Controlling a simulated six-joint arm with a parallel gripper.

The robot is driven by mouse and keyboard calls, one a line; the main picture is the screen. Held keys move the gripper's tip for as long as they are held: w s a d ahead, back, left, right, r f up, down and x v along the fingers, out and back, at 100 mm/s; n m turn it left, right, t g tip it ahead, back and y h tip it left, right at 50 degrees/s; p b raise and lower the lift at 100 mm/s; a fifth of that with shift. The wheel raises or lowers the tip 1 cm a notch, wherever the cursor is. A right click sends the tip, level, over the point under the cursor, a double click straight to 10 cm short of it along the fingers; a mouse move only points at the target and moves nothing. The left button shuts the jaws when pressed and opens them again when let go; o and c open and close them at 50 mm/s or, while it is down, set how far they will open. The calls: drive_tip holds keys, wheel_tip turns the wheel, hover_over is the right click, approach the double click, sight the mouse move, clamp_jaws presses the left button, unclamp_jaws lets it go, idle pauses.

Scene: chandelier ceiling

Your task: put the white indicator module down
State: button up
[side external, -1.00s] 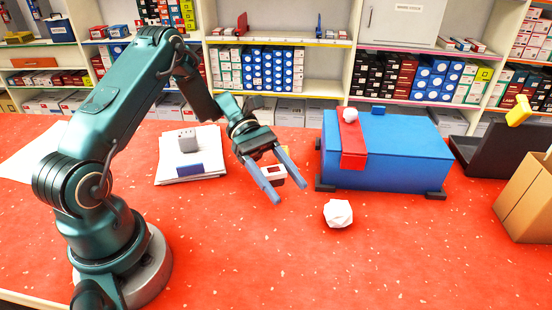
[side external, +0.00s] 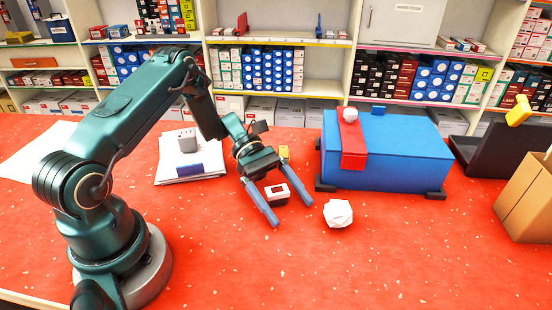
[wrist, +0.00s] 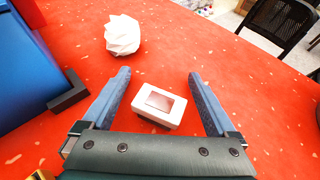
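The white indicator module (side external: 277,190) is a small white box with a dark reddish window on its top face. It appears to rest on the red tabletop, with a dark patch along its lower edge. My gripper (side external: 291,214) is open, with one finger on each side of the module. In the wrist view the module (wrist: 158,106) sits between the fingers of my gripper (wrist: 160,82), with red table showing on both sides of it, so neither finger touches it.
A white crumpled ball (side external: 338,213) lies just right of the fingers. A blue box (side external: 400,150) with a red strip (side external: 352,145) stands behind it. A yellow item (side external: 284,152) is behind my gripper. Papers (side external: 205,166) lie at left; a cardboard box (side external: 527,200) stands at right. The front table is clear.

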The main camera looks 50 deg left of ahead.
drive_tip(key=shift+r, duration=0.1)
drive_tip(key=shift+a+r, duration=0.15)
drive_tip(key=v, duration=1.1)
drive_tip(key=shift+a+r, duration=0.1)
drive_tip(key=shift+a, duration=0.15)
drive_tip(key=s+d+r+m+t+y, duration=0.3)
drive_tip(key=s+d+r+m+y, duration=0.1)
drive_tip(key=m, duration=0.5)
drive_tip(key=s+d+r+m+t+y, duration=0.2)
drive_tip(key=s+d+r+m+y, duration=0.3)
drive_tip(key=s+r+m+y, duration=0.2)
drive_tip(key=s+m+y, duration=0.1)
drive_tip(key=s+y, duration=0.1)
drive_tip(key=s, duration=0.1)
drive_tip(key=shift+d+m+t, duration=0.15)
drive_tip(key=shift+m+t, duration=0.25)
